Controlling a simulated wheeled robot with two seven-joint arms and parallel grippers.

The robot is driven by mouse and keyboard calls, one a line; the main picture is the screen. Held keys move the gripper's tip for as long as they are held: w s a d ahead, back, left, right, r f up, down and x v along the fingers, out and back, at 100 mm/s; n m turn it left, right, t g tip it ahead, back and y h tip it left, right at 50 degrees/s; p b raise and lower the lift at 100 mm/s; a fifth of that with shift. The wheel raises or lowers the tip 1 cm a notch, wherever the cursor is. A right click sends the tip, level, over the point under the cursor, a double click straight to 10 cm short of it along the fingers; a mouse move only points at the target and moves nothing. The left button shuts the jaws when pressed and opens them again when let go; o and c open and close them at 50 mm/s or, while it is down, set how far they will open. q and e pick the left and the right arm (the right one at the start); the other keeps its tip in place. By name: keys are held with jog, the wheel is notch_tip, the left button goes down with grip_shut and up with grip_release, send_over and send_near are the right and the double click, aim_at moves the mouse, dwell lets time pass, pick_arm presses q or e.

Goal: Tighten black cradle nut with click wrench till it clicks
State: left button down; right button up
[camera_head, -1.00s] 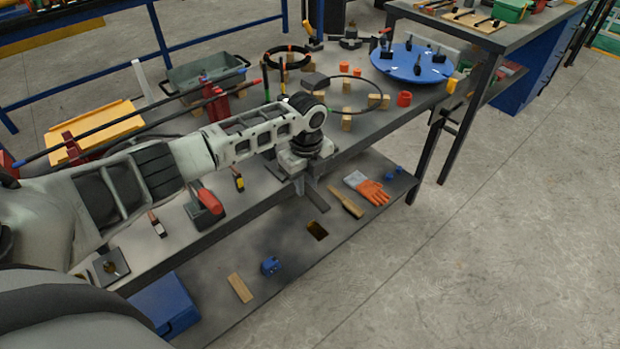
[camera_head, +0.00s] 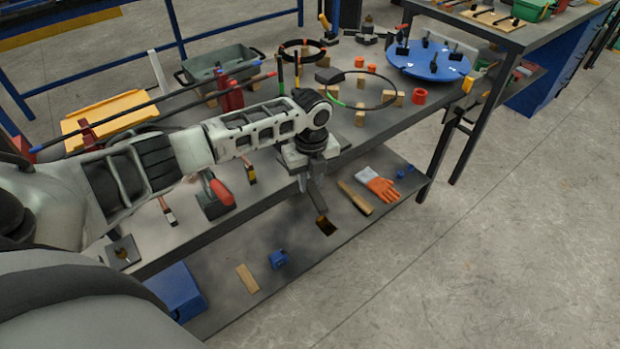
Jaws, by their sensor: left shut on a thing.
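My left gripper (camera_head: 313,178) points down past the front edge of the workbench, above the lower shelf. It is shut on a dark grey bar (camera_head: 318,198) that slants down from its fingers. The bar is small here, and I cannot tell whether it is the click wrench. My right gripper is out of view. I cannot make out the black cradle nut. A blue round plate (camera_head: 415,69) with black upright fittings lies on the right part of the bench. Long dark rods (camera_head: 150,103) rest across red stands (camera_head: 229,94) at the left.
A red-handled tool (camera_head: 220,191) lies near the bench front. The floor at right is clear.

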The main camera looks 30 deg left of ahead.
pick_arm(q)
jog(key=shift+w+r, duration=0.1)
jog(key=shift+r, duration=0.05)
jog(key=shift+r, duration=2.5)
